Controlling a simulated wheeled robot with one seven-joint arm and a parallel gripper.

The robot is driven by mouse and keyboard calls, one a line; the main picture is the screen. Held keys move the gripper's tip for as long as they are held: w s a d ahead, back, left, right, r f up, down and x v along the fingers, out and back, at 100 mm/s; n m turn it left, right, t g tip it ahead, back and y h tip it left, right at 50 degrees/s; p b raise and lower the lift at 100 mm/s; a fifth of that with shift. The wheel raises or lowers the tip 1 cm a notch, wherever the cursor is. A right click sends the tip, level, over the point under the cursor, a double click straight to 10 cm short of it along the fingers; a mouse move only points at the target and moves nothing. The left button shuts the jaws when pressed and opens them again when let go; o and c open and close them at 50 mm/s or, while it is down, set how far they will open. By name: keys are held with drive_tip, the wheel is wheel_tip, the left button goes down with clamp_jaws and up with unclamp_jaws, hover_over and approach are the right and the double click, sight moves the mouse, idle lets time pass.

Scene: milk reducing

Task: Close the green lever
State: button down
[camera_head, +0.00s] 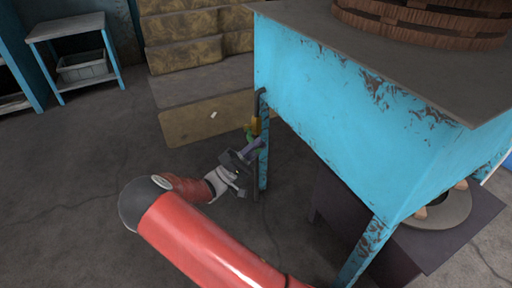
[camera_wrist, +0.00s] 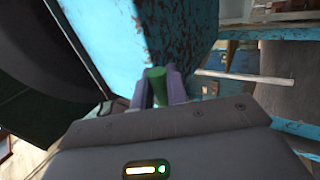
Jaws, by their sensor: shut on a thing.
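The green lever (camera_head: 250,136) sits by a brass-coloured valve (camera_head: 256,125) on a dark pipe at the left corner of the blue stand. In the wrist view the green lever (camera_wrist: 156,86) stands between the two purple fingers of my gripper (camera_wrist: 155,88). My gripper (camera_head: 251,150) reaches the lever from the lower left in the head view and is shut on it. The fingers hide part of the lever, and its exact angle is hard to tell.
The blue stand (camera_head: 340,115) with a grey top fills the right side. Tan steps (camera_head: 205,120) rise behind the valve. A small blue table (camera_head: 75,30) stands at the back left. A round pot (camera_head: 440,212) sits below the stand. The floor at left is clear.

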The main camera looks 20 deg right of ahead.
drive_tip(key=shift+f, duration=0.1)
drive_tip(key=c, duration=1.5)
unclamp_jaws()
drive_tip(key=shift+o, duration=0.2)
drive_tip(key=v, duration=0.7)
drive_tip(key=shift+a+f, duration=0.2)
drive_tip(key=shift+a, duration=0.15)
drive_tip(key=shift+a, duration=0.1)
